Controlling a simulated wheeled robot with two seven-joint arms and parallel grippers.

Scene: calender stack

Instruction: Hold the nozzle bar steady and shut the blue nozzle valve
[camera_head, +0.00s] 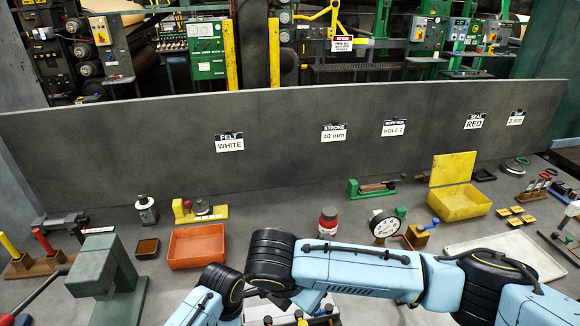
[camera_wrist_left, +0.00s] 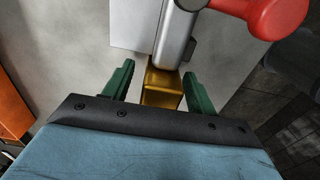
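In the left wrist view a brass block (camera_wrist_left: 163,88) sits at the end of a silver bar (camera_wrist_left: 176,40), with a red knob (camera_wrist_left: 278,14) beside the bar. I take these as parts of the nozzle bar. My left gripper (camera_wrist_left: 160,82) is open, its green fingers on either side of the brass block; the left finger stands apart from it, and contact at the right finger is unclear. No blue valve shows in this view. In the head view, my blue arm links cover the near middle, and neither gripper can be seen. Small parts on a pale base (camera_head: 275,307) show partly below the links.
On the bench in the head view are an orange tray (camera_head: 197,246), a red-capped jar (camera_head: 328,222), a dial gauge (camera_head: 385,224), a blue-handled fitting (camera_head: 428,226) and a yellow bin (camera_head: 461,203). A grey panel (camera_head: 280,130) with labels closes the back.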

